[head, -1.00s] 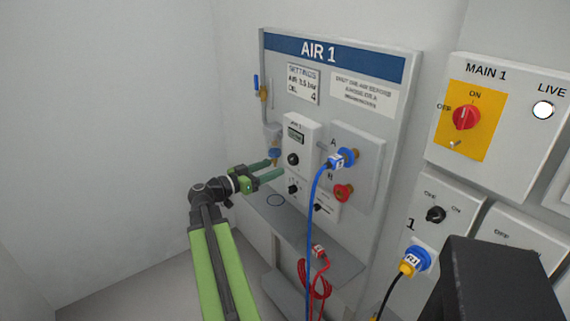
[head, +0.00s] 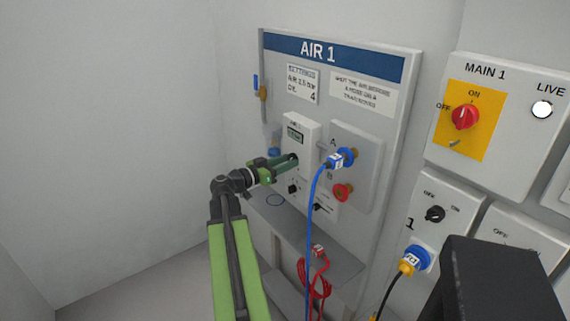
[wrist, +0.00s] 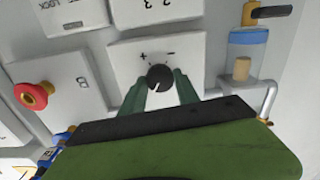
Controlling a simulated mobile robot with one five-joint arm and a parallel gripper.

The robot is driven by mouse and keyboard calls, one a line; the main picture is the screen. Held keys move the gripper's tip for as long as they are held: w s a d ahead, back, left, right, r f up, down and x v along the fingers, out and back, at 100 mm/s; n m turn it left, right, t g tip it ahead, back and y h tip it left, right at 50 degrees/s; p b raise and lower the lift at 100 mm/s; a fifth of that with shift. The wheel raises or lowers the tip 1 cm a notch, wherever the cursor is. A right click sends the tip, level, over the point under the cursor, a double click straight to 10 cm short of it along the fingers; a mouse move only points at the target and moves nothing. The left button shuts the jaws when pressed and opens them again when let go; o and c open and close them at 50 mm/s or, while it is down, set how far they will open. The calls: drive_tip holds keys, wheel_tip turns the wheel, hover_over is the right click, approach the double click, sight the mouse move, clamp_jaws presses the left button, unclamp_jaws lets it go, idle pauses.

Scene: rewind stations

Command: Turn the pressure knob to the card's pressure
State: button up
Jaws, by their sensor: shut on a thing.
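My gripper (head: 291,160) is at the white unit on the AIR 1 board, its green fingers at the upper knob below the small display (head: 296,136). In the wrist view the fingers are shut on the black round pressure knob (wrist: 160,76), one on each side. A plus and a minus sign show by the knob, and its white mark points down and slightly left. In the head view my fingers mostly hide the knob. The display's digits are too small to read. The settings card (head: 302,84) has an AIR line in bar, its figure unclear, and a 4 below.
A blue hose (head: 312,230) hangs in front. A filter bowl (wrist: 247,55) is beside the unit.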

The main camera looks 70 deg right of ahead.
drive_tip(key=shift+w, duration=0.1)
clamp_jaws()
drive_tip(key=shift+a, duration=0.1)
drive_tip(key=shift+n, duration=0.3)
drive_tip(key=n, duration=1)
drive_tip(key=shift+r, duration=0.1)
drive_tip(key=shift+n, duration=0.4)
